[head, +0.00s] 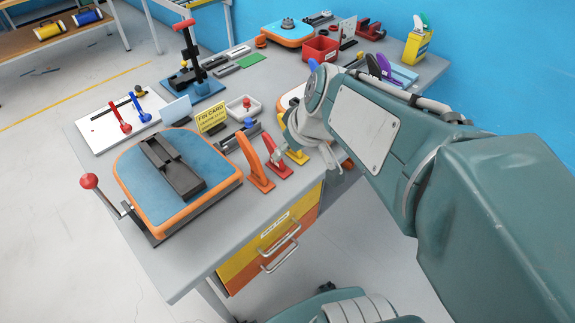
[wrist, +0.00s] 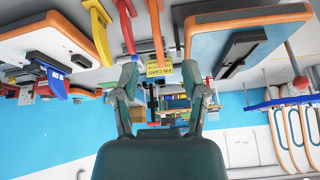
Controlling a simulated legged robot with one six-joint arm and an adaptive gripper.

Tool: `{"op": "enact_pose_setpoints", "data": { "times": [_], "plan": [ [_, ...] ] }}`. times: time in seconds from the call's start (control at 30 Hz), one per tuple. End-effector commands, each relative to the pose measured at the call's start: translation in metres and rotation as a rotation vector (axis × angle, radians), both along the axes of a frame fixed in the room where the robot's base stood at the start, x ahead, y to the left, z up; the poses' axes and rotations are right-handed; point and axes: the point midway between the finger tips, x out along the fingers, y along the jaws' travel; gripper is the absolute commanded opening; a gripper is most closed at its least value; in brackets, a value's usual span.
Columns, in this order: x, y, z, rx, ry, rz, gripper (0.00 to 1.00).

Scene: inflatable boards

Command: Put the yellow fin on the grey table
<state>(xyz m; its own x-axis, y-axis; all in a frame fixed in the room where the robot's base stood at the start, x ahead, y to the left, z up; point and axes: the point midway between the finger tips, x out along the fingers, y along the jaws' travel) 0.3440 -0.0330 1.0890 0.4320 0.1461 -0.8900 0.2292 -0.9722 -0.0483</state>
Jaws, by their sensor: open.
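The yellow fin (head: 299,156) stands in a row at the front edge of the grey table (head: 190,262), right of a red fin (head: 275,158) and an orange fin (head: 254,166). My arm hides its upper part in the head view. In the wrist view, which is upside down, the yellow fin (wrist: 98,28) shows left of the red fin (wrist: 125,25) and the orange fin (wrist: 157,32). My gripper (wrist: 160,78) is open and empty. It is close to the row, and the yellow fin lies outside its fingers, to the left in the wrist view.
An orange-rimmed blue board (head: 135,180) with a black fin box lies on the left of the table. A yellow card (head: 211,119) stands behind the fins. Drawers (head: 270,240) with handles are below the front edge.

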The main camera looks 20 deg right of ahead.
Motion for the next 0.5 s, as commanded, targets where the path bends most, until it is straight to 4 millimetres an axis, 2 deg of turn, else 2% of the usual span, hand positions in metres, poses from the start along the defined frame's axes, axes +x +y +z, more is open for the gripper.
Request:
{"op": "enact_pose_setpoints", "data": {
  "times": [0.03, 0.1, 0.23, 0.33, 0.5],
  "plan": [
    [-0.016, 0.012, 0.006, -0.010, -0.002, -0.014, 0.56],
    [-0.037, 0.023, 0.011, -0.023, 0.001, -0.057, 0.56],
    [-0.070, 0.033, 0.015, -0.040, -0.008, -0.142, 0.56],
    [-0.086, 0.035, 0.016, -0.046, -0.019, -0.195, 0.56],
    [-0.094, 0.035, 0.016, -0.050, -0.026, -0.232, 0.56]
  ]
}}
